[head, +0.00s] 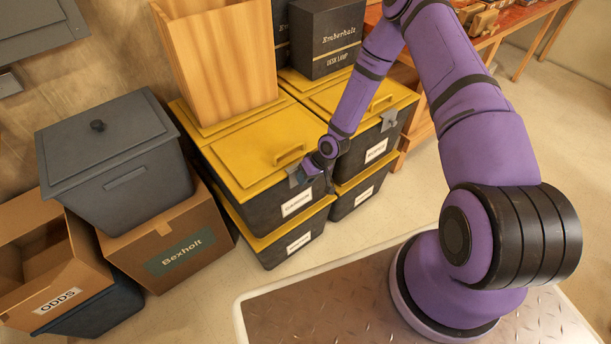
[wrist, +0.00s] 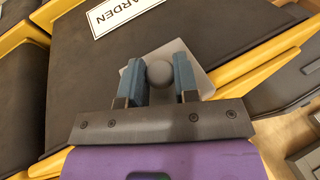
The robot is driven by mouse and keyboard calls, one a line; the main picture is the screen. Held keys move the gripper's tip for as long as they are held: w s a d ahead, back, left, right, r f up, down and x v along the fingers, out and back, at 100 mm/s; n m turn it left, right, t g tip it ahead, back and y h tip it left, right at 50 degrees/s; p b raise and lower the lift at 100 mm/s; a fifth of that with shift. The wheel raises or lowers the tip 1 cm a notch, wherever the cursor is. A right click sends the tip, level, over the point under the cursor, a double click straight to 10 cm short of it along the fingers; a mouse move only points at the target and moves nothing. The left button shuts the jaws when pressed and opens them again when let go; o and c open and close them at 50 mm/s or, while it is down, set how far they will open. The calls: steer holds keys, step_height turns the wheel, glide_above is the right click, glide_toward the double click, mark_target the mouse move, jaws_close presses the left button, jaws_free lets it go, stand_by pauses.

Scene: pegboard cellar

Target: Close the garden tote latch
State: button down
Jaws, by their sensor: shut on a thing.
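The garden tote (head: 262,205) is a dark box with a yellow lid (head: 243,150) and a white label on its front, on top of another tote. Its label (wrist: 125,12) reads GARDEN in the wrist view. Its latch (head: 293,178) is a light grey plate at the front rim. In the wrist view the latch plate (wrist: 205,84) carries a round grey knob (wrist: 159,73). My gripper (head: 307,174) is shut on this knob, with one blue finger on each side. In the wrist view my gripper (wrist: 159,66) hides part of the plate and rim. I cannot tell whether the latch is fully down.
A wooden box (head: 220,60) stands on the garden tote's lid. A similar tote with its own grey latch (head: 389,120) stands to the right, under a dark desk lamp box (head: 325,38). A grey lidded bin (head: 115,165) on a Bexholt carton (head: 170,240) stands to the left.

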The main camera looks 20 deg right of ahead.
steer(key=c, duration=0.9)
jaws_free()
steer(key=v, duration=1)
steer(key=shift+d+r, duration=0.2)
steer(key=shift+r, duration=0.1)
